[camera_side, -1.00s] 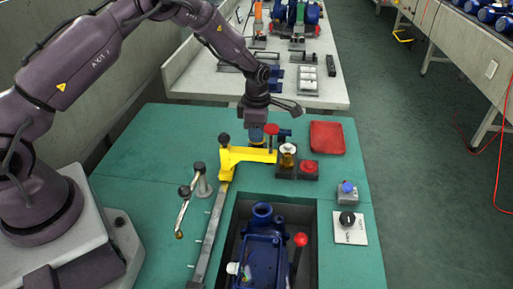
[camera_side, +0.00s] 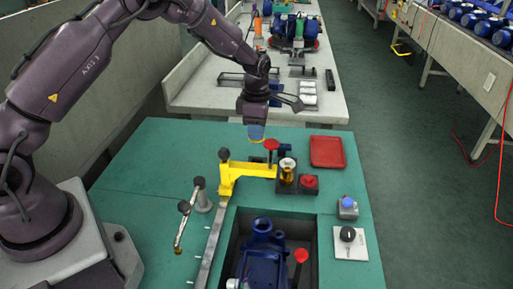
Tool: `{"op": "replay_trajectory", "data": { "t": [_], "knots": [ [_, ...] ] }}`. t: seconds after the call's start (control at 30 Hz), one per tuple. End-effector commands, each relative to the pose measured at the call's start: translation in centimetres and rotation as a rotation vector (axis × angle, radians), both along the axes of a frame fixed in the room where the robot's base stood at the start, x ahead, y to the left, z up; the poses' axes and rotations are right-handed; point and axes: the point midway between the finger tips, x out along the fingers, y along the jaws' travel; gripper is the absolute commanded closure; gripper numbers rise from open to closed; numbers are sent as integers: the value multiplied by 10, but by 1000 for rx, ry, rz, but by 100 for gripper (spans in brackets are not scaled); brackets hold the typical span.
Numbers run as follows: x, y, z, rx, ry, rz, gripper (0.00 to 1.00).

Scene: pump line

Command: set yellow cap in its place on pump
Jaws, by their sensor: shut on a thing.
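My gripper (camera_side: 254,122) points down above the far edge of the green table. It is shut on a small piece with a yellow lower edge (camera_side: 257,139), which fits the yellow cap; its upper part looks blue and is partly hidden by the jaws. The piece is held beyond the yellow clamp arm, apart from the pump. The blue pump (camera_side: 262,262) lies in the dark recess near the front of the table, with a round open neck at its far end. Its cap seat cannot be made out clearly.
A yellow clamp arm (camera_side: 240,170) with a red knob stands between gripper and pump. Beside it are a black block with an amber part (camera_side: 287,173) and a red button (camera_side: 309,182). A red tray (camera_side: 327,165) lies at the back right. A red-knobbed lever (camera_side: 300,256) rises beside the pump.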

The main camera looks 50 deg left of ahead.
Motion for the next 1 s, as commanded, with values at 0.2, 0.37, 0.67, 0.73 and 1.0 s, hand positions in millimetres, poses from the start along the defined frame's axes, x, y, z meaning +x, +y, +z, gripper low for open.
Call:
{"op": "replay_trajectory", "data": {
  "t": [0.2, 0.37, 0.67, 0.73, 1.0],
  "knots": [
    [1, 0, 62, 0, -7, 0, 98],
    [1, 0, 94, 0, -6, 0, 98],
    [-17, -48, 106, 0, -1, -112, 98],
    [-26, -65, 106, 0, 0, -154, 98],
    [-73, -134, 106, 0, -1, -350, 98]
  ]
}}
